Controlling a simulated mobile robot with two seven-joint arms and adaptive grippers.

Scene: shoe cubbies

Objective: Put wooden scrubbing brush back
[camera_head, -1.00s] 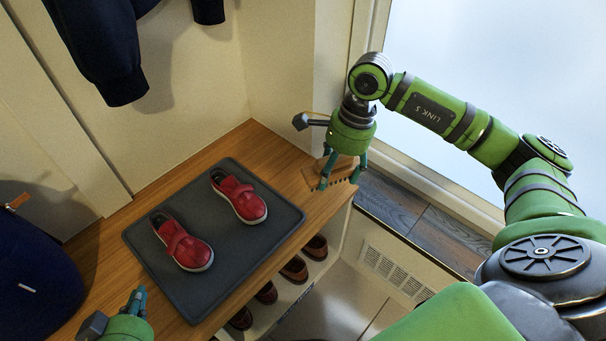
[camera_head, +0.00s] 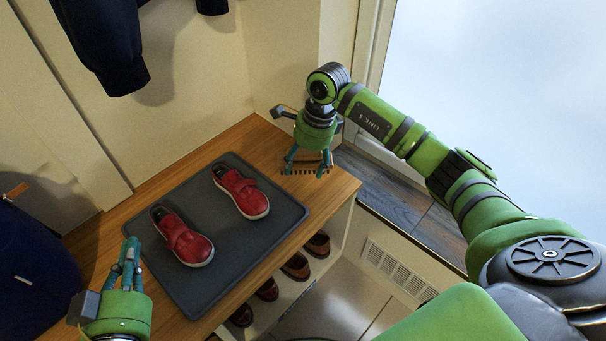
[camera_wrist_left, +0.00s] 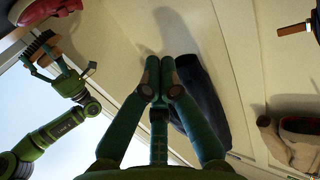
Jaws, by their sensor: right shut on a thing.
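The wooden scrubbing brush (camera_head: 301,161) is at the far right end of the bench, bristles pointing down. My right gripper (camera_head: 306,170) is shut on it from above. I cannot tell whether the bristles touch the wood. In the left wrist view the brush (camera_wrist_left: 40,45) shows at upper left, between the fingers of my right gripper (camera_wrist_left: 42,62). My left gripper (camera_head: 131,242) is empty with its fingers together, pointing up, left of the mat. In the left wrist view its fingertips (camera_wrist_left: 160,72) meet.
Two red shoes (camera_head: 182,236) (camera_head: 241,192) stand on a dark grey mat (camera_head: 238,262) on the wooden bench (camera_head: 230,143). Brown shoes (camera_head: 296,266) sit in cubbies below. A dark blue bag (camera_head: 35,265) is at left; a dark garment (camera_head: 100,45) hangs above. Bare wood lies behind the mat.

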